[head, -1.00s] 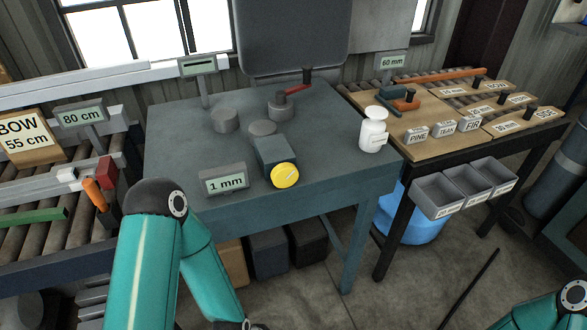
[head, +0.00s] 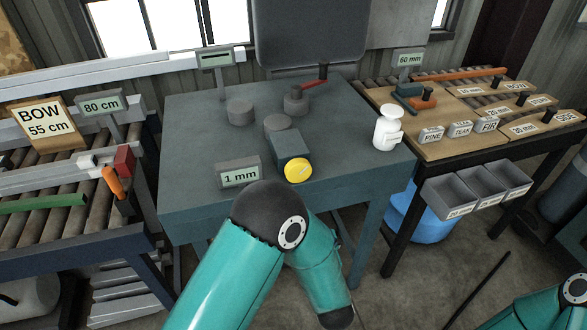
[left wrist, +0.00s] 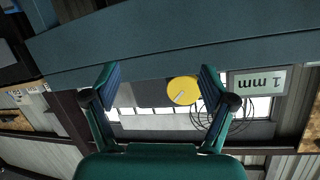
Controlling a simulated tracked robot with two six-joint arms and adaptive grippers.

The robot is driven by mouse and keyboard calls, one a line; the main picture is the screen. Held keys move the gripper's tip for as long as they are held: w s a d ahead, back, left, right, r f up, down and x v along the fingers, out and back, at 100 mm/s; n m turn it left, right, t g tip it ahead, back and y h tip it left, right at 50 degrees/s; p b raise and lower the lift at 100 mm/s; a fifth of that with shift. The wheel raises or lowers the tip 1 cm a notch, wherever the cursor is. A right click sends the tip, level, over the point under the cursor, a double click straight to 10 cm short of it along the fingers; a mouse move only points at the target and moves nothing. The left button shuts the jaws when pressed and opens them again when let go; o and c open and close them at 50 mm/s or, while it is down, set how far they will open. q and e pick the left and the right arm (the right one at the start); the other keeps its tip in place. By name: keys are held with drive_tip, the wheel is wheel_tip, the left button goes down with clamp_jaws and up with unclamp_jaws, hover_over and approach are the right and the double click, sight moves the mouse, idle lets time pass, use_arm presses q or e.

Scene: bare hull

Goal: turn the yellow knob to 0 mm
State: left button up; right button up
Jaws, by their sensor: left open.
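The yellow knob (head: 298,170) is on the front of a dark block (head: 290,146) at the front edge of the blue-grey table. A pale mark line crosses its face. The grey display (head: 239,177) left of it reads 1 mm. In the left wrist view, which is upside down, the knob (left wrist: 182,91) and the display (left wrist: 257,82) also show. My left gripper (left wrist: 158,80) is open and empty. The knob appears between its fingers, nearer the right one, and ahead of them, not touched. In the head view the left gripper is out of sight; my right gripper is not seen.
A white bottle (head: 388,128) stands at the table's right. Grey round pieces and a red-handled crank (head: 310,84) are behind the block. A roller conveyor (head: 60,210) is on the left; a wooden bench with grey bins (head: 478,188) is on the right.

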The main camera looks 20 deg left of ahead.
sight(299, 174)
use_arm(q)
wheel_tip(299, 174, up, 8)
drive_tip(key=s+d+t+y, duration=0.1)
drive_tip(key=t+y, duration=0.1)
drive_tip(key=y, duration=0.2)
drive_tip(key=shift+n, duration=0.3)
drive_tip(key=p+x, duration=0.3)
drive_tip(key=x, duration=1.1)
drive_tip(key=shift+w+a+f+p, duration=0.1)
drive_tip(key=shift+w+a+p, duration=0.1)
drive_tip(key=shift+a+p, duration=0.2)
drive_tip(key=shift+w+a+f, duration=0.1)
drive_tip(key=shift+w+a, duration=0.25)
drive_tip(key=shift+w, duration=0.25)
drive_tip(key=shift+c, duration=0.2)
drive_tip(key=c, duration=0.8)
drive_tip(key=shift+a, duration=0.35)
drive_tip(key=shift+c, duration=0.2)
drive_tip(key=shift+d, duration=0.2)
